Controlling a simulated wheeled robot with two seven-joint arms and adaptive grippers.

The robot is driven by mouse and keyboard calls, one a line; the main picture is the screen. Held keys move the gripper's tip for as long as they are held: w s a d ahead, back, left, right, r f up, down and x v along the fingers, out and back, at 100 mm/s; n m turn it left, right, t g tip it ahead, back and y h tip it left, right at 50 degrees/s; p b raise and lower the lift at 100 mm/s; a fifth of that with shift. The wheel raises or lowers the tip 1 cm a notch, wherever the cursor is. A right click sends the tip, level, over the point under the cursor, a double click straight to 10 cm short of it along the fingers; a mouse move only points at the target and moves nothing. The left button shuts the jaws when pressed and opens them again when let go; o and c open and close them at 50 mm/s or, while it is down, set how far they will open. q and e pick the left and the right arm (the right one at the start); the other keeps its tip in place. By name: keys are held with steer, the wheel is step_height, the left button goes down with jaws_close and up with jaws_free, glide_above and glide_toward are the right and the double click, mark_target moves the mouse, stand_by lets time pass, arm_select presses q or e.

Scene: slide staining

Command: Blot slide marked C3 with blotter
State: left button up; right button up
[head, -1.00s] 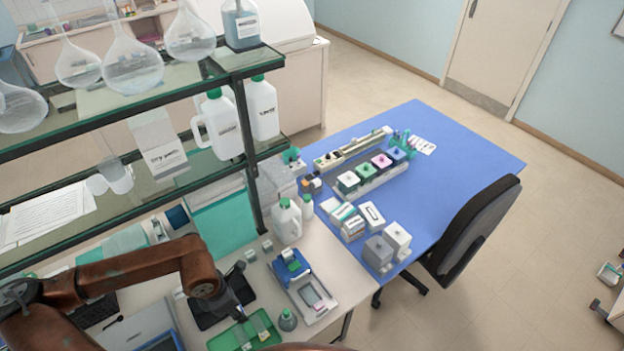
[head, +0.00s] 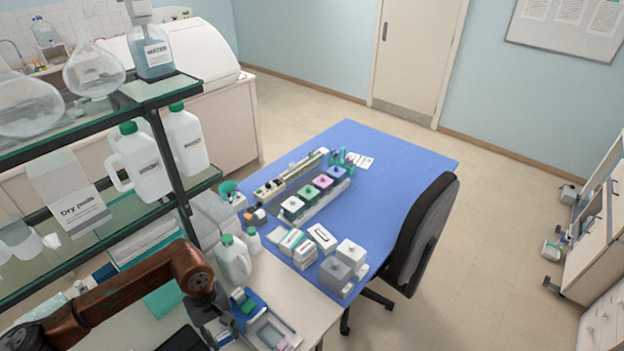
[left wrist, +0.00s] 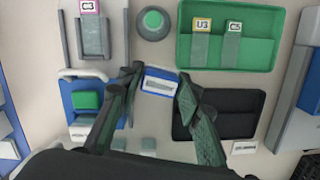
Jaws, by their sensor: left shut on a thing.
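The slide marked C3 (left wrist: 93,28) lies in a grey holder at the upper left of the left wrist view, its pink-edged label at the top. My left gripper (left wrist: 160,84) is shut on a small white block with a blue border (left wrist: 159,80), which looks like the blotter. The block is below and to the right of the C3 slide, apart from it in the picture. In the head view my left gripper (head: 212,318) points down over the bench, and the block is not clear there. My right gripper is not in view.
A green tray (left wrist: 262,55) holds slides U3 (left wrist: 202,40) and C5 (left wrist: 232,45). A green-capped bottle (left wrist: 152,22) stands between tray and holder. A black tray (left wrist: 238,124) and a blue stand with a green block (left wrist: 86,101) are nearby. Glass shelves (head: 110,210) overhang the bench.

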arm_select(q)
steer(key=m, duration=0.1)
steer(key=w+d+m, duration=0.1)
steer(key=m+b, duration=0.1)
steer(key=m, duration=0.1)
steer(key=shift+w+d+r+y, duration=0.15)
steer(key=shift+w+d+y, duration=0.1)
steer(key=shift+y, duration=0.05)
steer(key=m, duration=0.2)
steer(key=d+m, duration=0.1)
steer(key=shift+w+r+b, duration=0.35)
steer(key=shift+w, duration=0.05)
steer(key=s+a+n+t+p, duration=0.1)
steer(key=s+a+n+p, duration=0.3)
steer(key=n, duration=1)
steer(key=s+a+n+t+p, duration=0.1)
steer(key=s+a+n+p, duration=0.4)
steer(key=n, duration=0.8)
steer(key=s, duration=0.2)
steer(key=shift+s+r+n+t+h, duration=0.3)
steer(key=shift+s+n+t+h, duration=0.1)
steer(key=shift+w, duration=0.1)
